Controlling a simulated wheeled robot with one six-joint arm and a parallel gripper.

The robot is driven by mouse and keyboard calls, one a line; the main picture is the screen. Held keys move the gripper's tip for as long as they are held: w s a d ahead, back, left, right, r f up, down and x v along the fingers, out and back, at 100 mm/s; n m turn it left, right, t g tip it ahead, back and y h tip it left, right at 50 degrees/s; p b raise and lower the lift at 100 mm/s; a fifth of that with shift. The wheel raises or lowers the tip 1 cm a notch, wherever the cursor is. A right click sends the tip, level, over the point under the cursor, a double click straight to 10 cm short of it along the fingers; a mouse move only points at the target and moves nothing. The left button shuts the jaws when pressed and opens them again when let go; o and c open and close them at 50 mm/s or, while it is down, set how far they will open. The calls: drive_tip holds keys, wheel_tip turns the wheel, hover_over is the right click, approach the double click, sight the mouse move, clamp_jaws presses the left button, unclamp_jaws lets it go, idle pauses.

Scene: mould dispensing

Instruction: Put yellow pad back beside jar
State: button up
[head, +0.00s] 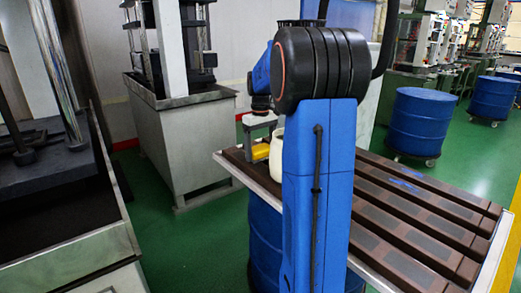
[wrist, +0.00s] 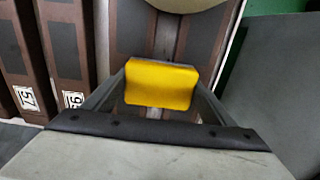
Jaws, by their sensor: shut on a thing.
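The yellow pad (head: 260,152) is at the far left end of the table, just left of the cream jar (head: 277,158). My gripper (head: 258,142) points down over the pad and is shut on it. In the wrist view the yellow pad (wrist: 160,84) sits between the two fingers of my gripper (wrist: 158,92). The pad is low over the table; I cannot tell whether it touches the surface. My blue arm hides the right part of the jar in the head view.
The table (head: 498,250) carries several long brown mould bars (head: 420,205) with dark patches. A blue drum (head: 265,235) stands below its left side. Machine cabinets (head: 185,145) stand at the left, and other blue drums (head: 422,122) at the back right.

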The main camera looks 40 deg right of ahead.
sight(260, 148)
drive_tip(key=o, duration=1.1)
wheel_tip(260, 148, up, 12)
drive_tip(key=s+a+t, duration=0.1)
drive_tip(key=s+a, duration=0.5)
drive_tip(key=a, duration=0.5)
drive_tip(key=s+a+f+t, duration=0.1)
drive_tip(key=s+a+f, duration=0.4)
drive_tip(key=s+a, duration=0.1)
drive_tip(key=s+a+f+t, duration=0.1)
drive_tip(key=s+a+f, duration=0.5)
drive_tip(key=s, duration=0.3)
drive_tip(key=s+a+f+t, duration=0.1)
drive_tip(key=s+a+f, duration=0.4)
drive_tip(key=s+a, duration=0.2)
drive_tip(key=shift+s+a+f+n+t, duration=0.2)
drive_tip(key=shift+n+t, duration=0.1)
drive_tip(key=shift+t, duration=0.1)
drive_tip(key=shift+r, duration=0.1)
